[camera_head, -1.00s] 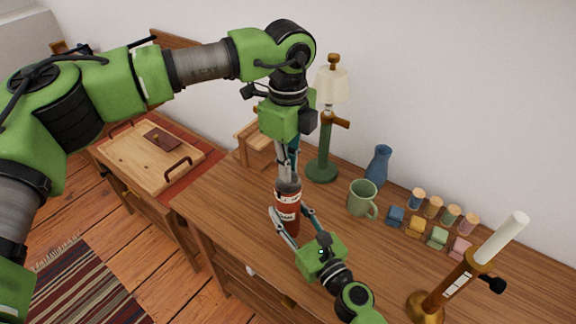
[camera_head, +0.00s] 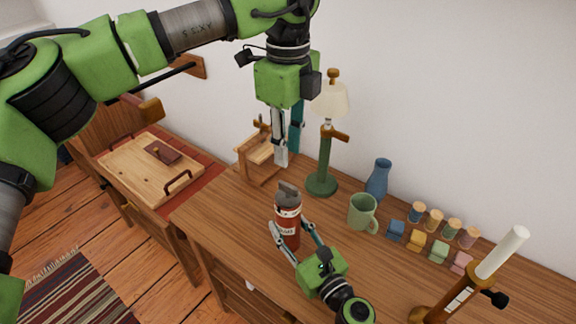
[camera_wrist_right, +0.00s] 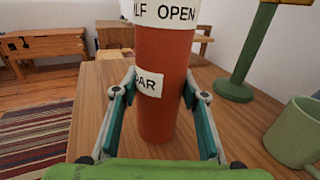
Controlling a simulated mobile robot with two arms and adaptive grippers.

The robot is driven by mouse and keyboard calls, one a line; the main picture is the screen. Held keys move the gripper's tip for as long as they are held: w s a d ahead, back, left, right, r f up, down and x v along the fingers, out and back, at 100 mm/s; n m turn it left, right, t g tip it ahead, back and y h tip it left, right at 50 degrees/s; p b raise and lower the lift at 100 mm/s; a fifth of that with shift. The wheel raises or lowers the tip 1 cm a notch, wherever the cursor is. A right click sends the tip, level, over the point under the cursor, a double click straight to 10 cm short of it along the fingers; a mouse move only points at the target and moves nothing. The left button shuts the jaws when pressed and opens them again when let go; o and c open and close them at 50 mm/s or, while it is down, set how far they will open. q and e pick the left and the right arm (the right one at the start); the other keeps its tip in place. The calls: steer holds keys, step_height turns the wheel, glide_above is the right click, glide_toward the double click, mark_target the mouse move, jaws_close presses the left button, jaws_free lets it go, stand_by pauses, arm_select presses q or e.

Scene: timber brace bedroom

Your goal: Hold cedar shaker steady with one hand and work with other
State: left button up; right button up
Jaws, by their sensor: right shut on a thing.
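The cedar shaker (camera_head: 287,222) is a red-brown cylinder with white label bands and a dark grey top. It stands upright on the wooden dresser top. My right gripper (camera_head: 291,240) is shut around its body from the front; the right wrist view shows the shaker (camera_wrist_right: 163,100) between both fingers, its top cut off by the frame. The lettering there reads "LF OPEN" and "AR". My left gripper (camera_head: 287,160) points down above and behind the shaker, its fingers apart and empty, clear of the dark top.
A green lamp (camera_head: 323,165), green mug (camera_head: 361,212) and blue vase (camera_head: 378,180) stand right of the shaker. Several small jars and coloured blocks (camera_head: 396,231) lie farther right, near a brass candlestick (camera_head: 455,296). A small wooden stand (camera_head: 258,165) is behind left.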

arm_select(q)
steer(key=shift+r, duration=1.35)
arm_select(e)
steer(key=o, duration=1.3)
steer(key=shift+c, duration=0.2)
